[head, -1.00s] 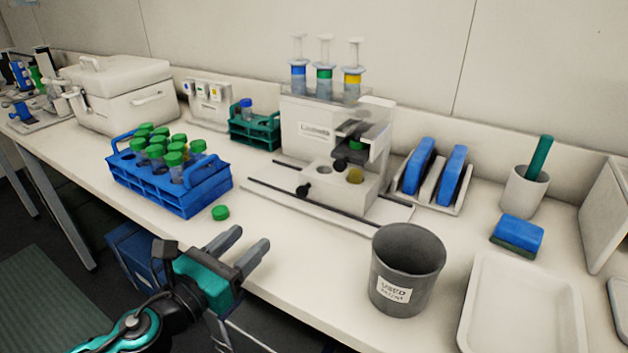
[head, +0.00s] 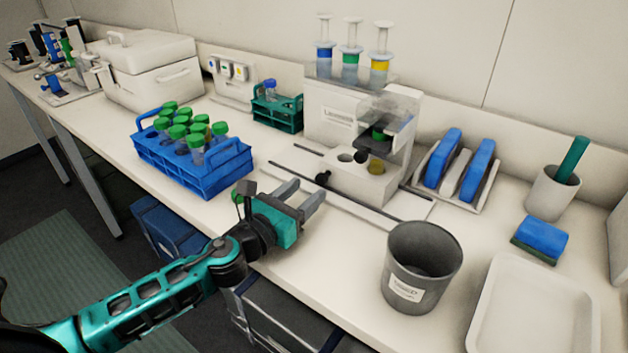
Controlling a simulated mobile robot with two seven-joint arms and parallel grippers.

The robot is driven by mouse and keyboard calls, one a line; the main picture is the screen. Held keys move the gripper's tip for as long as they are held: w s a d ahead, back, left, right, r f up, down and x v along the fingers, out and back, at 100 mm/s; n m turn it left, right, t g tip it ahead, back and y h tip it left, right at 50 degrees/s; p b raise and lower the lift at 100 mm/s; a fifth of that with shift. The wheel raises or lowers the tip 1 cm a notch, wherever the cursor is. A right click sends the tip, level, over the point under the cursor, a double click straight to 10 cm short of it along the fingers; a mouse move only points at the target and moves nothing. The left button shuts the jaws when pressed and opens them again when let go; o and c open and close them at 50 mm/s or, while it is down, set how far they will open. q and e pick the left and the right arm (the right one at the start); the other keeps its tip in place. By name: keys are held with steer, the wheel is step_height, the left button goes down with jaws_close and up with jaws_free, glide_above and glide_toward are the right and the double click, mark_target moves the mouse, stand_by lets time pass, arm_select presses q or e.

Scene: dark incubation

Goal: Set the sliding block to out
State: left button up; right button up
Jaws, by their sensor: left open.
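The sliding block (head: 352,184) is a white block with round wells in its top, on a rail plate (head: 408,209) with dark rails in front of the white dispenser (head: 330,118). A black knob (head: 323,178) sticks out at its front left. One well holds something yellowish. The block sits partly under the dispenser's dark head. My left gripper (head: 304,191) is open and empty, its two fingers pointing at the rails just left of and nearer than the knob. Whether a finger touches the plate I cannot tell. My right gripper is not in view.
A blue rack (head: 185,178) of green-capped tubes stands left of my gripper. A grey waste bin (head: 412,291) stands to the right, near a white tray (head: 535,325). Blue pieces in a holder (head: 487,195) stand right of the dispenser.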

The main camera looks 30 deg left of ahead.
mark_target(319, 180)
arm_select(q)
steer(key=shift+w+d, duration=0.15)
steer(key=shift+w, duration=0.8)
steer(key=shift+w+d, duration=0.15)
steer(key=shift+w, duration=0.8)
jaws_close()
